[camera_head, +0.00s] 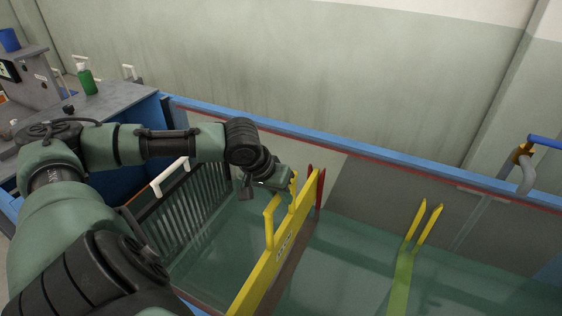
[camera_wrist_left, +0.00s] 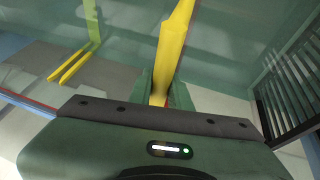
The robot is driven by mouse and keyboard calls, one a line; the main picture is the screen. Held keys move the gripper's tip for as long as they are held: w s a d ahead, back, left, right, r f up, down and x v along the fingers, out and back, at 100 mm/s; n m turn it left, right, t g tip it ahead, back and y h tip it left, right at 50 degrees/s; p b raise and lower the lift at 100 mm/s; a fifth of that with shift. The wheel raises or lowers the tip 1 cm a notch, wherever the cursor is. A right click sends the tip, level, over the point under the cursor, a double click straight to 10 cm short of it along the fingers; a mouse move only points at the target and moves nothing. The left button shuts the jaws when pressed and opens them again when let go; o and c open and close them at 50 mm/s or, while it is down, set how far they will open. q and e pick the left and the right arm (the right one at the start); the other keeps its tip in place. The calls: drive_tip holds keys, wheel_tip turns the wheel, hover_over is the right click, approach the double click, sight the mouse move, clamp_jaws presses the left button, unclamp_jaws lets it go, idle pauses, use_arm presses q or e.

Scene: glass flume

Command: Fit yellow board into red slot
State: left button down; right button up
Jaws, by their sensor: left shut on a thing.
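The yellow board (camera_head: 262,285) stands on edge across the flume, with upright yellow handle parts on it. My left gripper (camera_head: 290,182) is shut on the board near its far end. In the left wrist view a yellow bar of the board (camera_wrist_left: 172,50) runs between the fingers of my left gripper (camera_wrist_left: 162,92). The red slot (camera_head: 320,194) shows as red uprights by the far glass wall, close to the board's far end. I cannot tell whether the board sits inside the slot. The board's near end is cut off. My right gripper is out of view.
A second slot with yellow uprights (camera_head: 427,222) stands farther right in the water. A dark barred rack (camera_head: 190,215) stands left of the board. The blue flume rim (camera_head: 370,152) runs behind. A green bottle (camera_head: 86,80) stands on the grey bench.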

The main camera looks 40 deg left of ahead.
use_arm(q)
drive_tip(key=shift+w, duration=0.1)
idle(0.3)
drive_tip(key=b, duration=0.2)
hover_over(283, 228)
drive_tip(key=shift+s+f, duration=0.2)
drive_tip(key=shift+f, duration=1.4)
drive_tip(key=shift+s+f, duration=0.2)
drive_tip(key=shift+f, duration=1.35)
drive_tip(key=shift+d+p, duration=0.1)
drive_tip(key=shift+p, duration=0.45)
drive_tip(key=shift+p, duration=0.6)
drive_tip(key=shift+f, duration=0.2)
drive_tip(key=shift+f+b, duration=0.95)
drive_tip(key=shift+f, duration=2.2)
